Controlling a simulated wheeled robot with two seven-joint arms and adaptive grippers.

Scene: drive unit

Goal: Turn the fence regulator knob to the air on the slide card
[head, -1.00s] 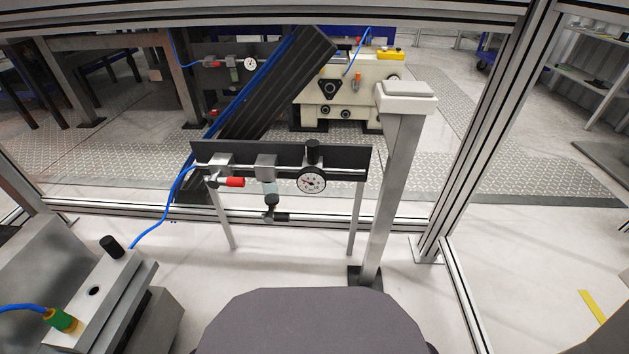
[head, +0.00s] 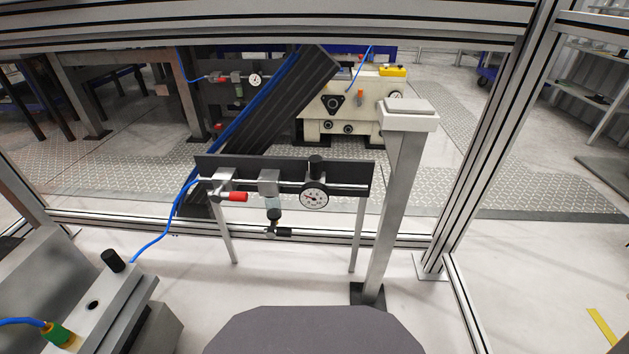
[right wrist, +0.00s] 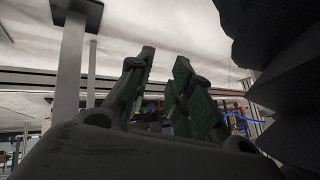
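A regulator with a black knob (head: 316,164) on top and a round white gauge (head: 314,198) below sits on a dark panel (head: 215,163) on two thin legs, in front of me in the head view. The gauge needle is too small to read surely. A red-handled valve (head: 236,197) and a filter bowl (head: 274,213) share its pipe. I make out no slide card. My right gripper (right wrist: 164,58) shows in the right wrist view, its green-padded fingers apart with nothing visibly between them, away from the knob. My left gripper is not in view.
A pale-topped post (head: 396,190) stands just right of the panel. Aluminium frame bars (head: 490,150) surround the opening. A grey block machine (head: 100,300) with a blue hose is at the lower left. A similar gauge (head: 255,79) and a cream machine (head: 345,115) stand beyond.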

